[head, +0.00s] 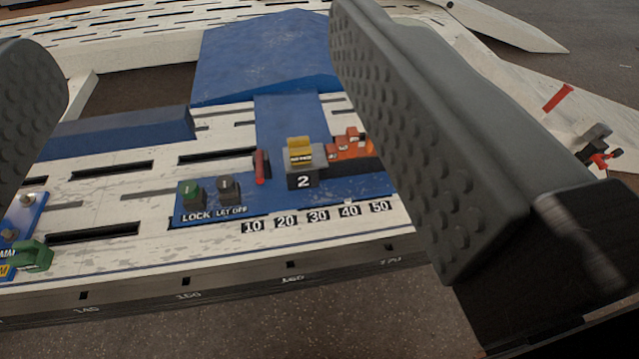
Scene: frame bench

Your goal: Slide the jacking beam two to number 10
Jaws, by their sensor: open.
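The jacking beam two is a blue piece with a wide block (265,60) at the back and a narrower strip running toward me. At its near end sits a grey block with a yellow top (300,148) and a black "2" label (303,181). The label stands behind the number strip (318,216), which reads 10 to 50, roughly between 20 and 30 in the picture. A red upright marker (261,166) stands left of the block, behind the 10. My gripper (225,130) is open, its dark studded fingers wide apart on either side, holding nothing.
A green piece (30,256) is at far left. The white slotted bench has a numbered front edge (190,285).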

